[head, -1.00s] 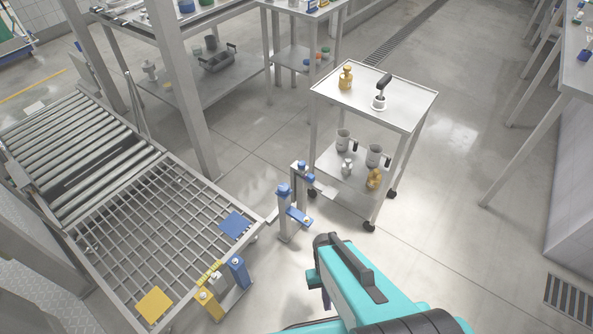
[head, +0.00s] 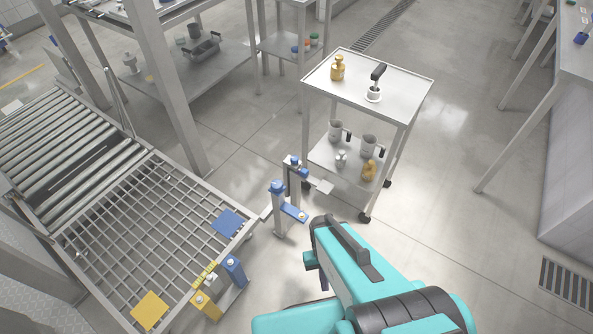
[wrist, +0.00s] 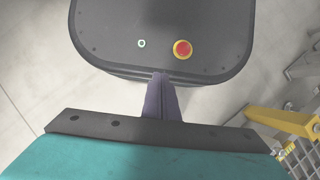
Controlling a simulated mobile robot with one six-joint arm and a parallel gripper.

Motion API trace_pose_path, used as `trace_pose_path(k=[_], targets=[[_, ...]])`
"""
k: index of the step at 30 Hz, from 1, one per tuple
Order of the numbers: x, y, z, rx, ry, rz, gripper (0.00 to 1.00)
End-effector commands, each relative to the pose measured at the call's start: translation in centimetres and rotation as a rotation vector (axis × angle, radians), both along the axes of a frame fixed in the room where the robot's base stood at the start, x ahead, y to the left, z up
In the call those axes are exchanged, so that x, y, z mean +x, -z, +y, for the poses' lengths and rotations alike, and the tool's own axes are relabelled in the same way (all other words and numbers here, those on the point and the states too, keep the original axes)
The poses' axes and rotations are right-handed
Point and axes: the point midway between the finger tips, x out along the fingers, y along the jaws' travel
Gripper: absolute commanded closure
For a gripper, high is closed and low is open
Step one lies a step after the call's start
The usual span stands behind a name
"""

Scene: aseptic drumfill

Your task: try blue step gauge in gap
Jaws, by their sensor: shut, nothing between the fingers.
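A blue block with a knob (head: 234,268), which looks like the blue step gauge, stands beside a yellow one (head: 205,304) in a holder at the near corner of the conveyor. Two grey posts (head: 281,213) with blue fittings stand apart just right of the conveyor, with a space between them. I cannot tell whether this is the gap. My gripper's dark fingers (wrist: 161,97) are shut and empty in the wrist view, over my own base. In the head view the arm hides most of the gripper, right of the holder and posts.
A blue square pad (head: 229,222) and a yellow square pad (head: 149,311) lie on the conveyor's grid (head: 130,225). A white trolley (head: 400,105) with brass and steel items stands behind the posts. Open floor (head: 440,215) lies to the right.

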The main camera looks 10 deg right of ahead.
Motion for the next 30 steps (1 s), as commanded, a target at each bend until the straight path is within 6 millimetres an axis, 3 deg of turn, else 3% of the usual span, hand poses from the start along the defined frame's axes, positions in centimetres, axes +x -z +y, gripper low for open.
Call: trace_pose_path(k=[20, 26, 30], targets=[[0.0, 0.0, 0.0, 0.0, 0.0, 0.0, 1.0], [0.0, 0.0, 0.0, 0.0, 0.0, 0.0, 0.69], [0.0, 0.0, 0.0, 0.0, 0.0, 0.0, 0.69]])
